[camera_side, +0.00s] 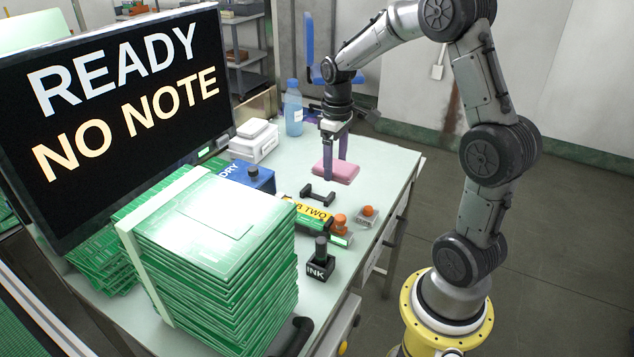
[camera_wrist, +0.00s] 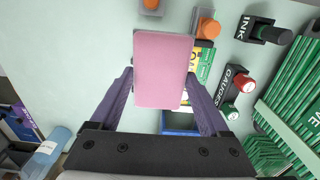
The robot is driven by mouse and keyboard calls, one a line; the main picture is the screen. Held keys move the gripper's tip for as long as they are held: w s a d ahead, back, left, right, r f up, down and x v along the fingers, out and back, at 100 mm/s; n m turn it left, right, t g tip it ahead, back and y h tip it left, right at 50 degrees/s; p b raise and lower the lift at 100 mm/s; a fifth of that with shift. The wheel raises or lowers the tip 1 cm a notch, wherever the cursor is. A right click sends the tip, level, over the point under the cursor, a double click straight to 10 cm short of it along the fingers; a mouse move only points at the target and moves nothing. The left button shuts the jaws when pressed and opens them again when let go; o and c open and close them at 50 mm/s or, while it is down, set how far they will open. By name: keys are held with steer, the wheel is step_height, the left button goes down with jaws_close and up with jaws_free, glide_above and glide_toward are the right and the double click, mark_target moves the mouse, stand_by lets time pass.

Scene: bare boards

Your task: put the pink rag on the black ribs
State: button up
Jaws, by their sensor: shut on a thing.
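The pink rag (camera_side: 337,171) is a flat folded pad held between the two purple fingers of my gripper (camera_side: 336,168). In the wrist view the rag (camera_wrist: 163,60) fills the space between the fingertips of my gripper (camera_wrist: 160,80), one finger at each long side. The rag looks to be above the table, but its exact height is hard to tell. A low black piece with raised ends, which seems to be the black ribs (camera_side: 318,195), lies on the table just nearer the side camera than the rag. The ribs do not show in the wrist view, probably hidden behind the rag.
Close by are a yellow-labelled block (camera_side: 312,211), orange-topped pieces (camera_side: 367,212), an ink stamp (camera_side: 320,262) and a blue box (camera_side: 252,177). A tall stack of green boards (camera_side: 215,255) stands nearer. A blue bottle (camera_side: 293,110) stands behind. The table's right edge is close.

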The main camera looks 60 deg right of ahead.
steer(key=w+d+f, duration=0.1)
steer(key=w+f, duration=0.1)
steer(key=w+d+f, duration=0.1)
steer(key=w+f, duration=0.1)
steer(key=w+d+f, duration=0.1)
steer(key=w+f, duration=0.1)
steer(key=shift+w+d+f, duration=0.3)
steer(key=shift+w+f, duration=0.05)
steer(key=shift+f, duration=0.05)
steer(key=shift+w+d+f, duration=0.1)
steer(key=shift+w+f, duration=0.05)
steer(key=shift+f, duration=1.65)
steer(key=shift+f, duration=0.1)
steer(key=o, duration=1.4)
steer(key=shift+o, duration=0.2)
